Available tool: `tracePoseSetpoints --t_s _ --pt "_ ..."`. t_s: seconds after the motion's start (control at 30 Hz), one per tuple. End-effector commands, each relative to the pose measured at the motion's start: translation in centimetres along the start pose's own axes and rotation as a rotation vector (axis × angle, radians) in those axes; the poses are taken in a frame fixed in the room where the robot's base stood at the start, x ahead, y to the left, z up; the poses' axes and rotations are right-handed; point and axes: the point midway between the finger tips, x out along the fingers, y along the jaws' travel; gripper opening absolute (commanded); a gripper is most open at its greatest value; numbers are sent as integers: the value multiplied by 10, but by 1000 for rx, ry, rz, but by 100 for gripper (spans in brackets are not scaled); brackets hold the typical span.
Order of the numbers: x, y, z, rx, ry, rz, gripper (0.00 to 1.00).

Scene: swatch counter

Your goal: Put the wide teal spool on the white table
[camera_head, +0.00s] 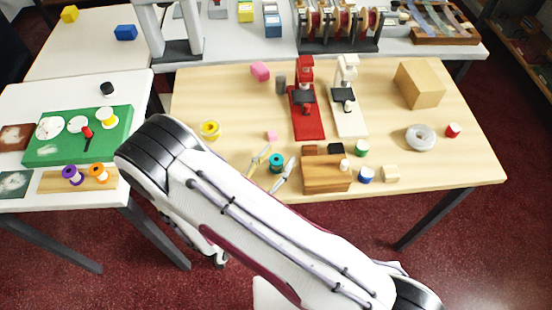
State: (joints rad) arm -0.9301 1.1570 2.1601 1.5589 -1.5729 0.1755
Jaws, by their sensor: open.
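The teal spool (276,161) stands on the light wood table, near its front edge. Two slim light fingers of my open gripper (272,168) show on either side of it. I cannot tell whether they touch it. My arm's large white link hides the rest of the gripper and part of the table's front left. The white table (35,98) is at the left, apart from the wood table (220,88). It bears a green mat (55,154) with several round pieces, and a wooden board with purple and orange spools.
A wooden block (322,176) stands right of the gripper, with green and blue spools (366,175) beside it. Red and white stands (306,110) rise further back. A black spool (108,90) stands on the white table's back right.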

Motion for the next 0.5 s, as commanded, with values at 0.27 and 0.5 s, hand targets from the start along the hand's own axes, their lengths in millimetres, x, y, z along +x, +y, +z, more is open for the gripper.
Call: tracePoseSetpoints --t_s 0.27,0.5 --pt "-10 -1 0 0 0 -2 42" --pt "-31 1 -3 1 -1 -4 42"
